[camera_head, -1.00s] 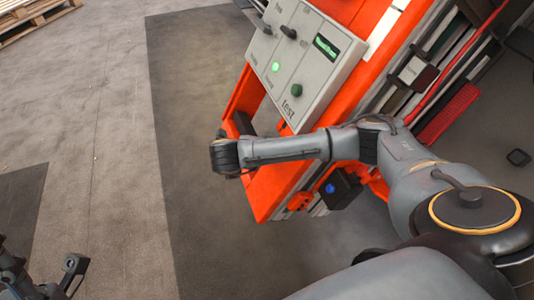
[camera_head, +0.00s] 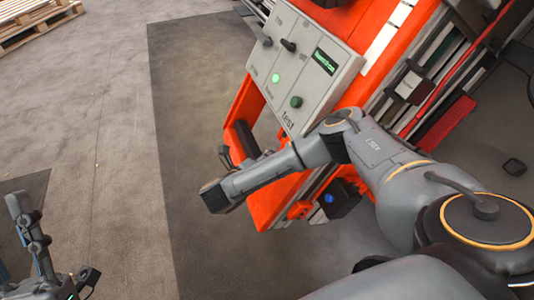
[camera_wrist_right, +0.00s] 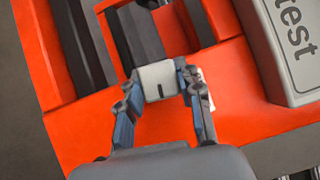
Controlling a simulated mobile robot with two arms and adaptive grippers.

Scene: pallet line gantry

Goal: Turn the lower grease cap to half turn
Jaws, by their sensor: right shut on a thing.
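A pale grey cap (camera_wrist_right: 157,81) with a short dark mark on its face sits between the two fingers of my right gripper (camera_wrist_right: 158,80) in the right wrist view. The fingers touch it on both sides, in front of the orange frame (camera_wrist_right: 90,135). I cannot tell from these views whether it is the lower of several caps. In the head view the cap and most of the right gripper are hidden by my right wrist. My left gripper (camera_head: 52,242) shows at the lower left of the head view, fingers apart and empty, away from the machine.
A grey control panel (camera_head: 318,82) with black knobs, a lit green button and a small display is fixed on the orange machine. A black box with a blue button (camera_head: 330,197) is below it. A wooden pallet (camera_head: 32,20) lies far left. Floor left of the machine is clear.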

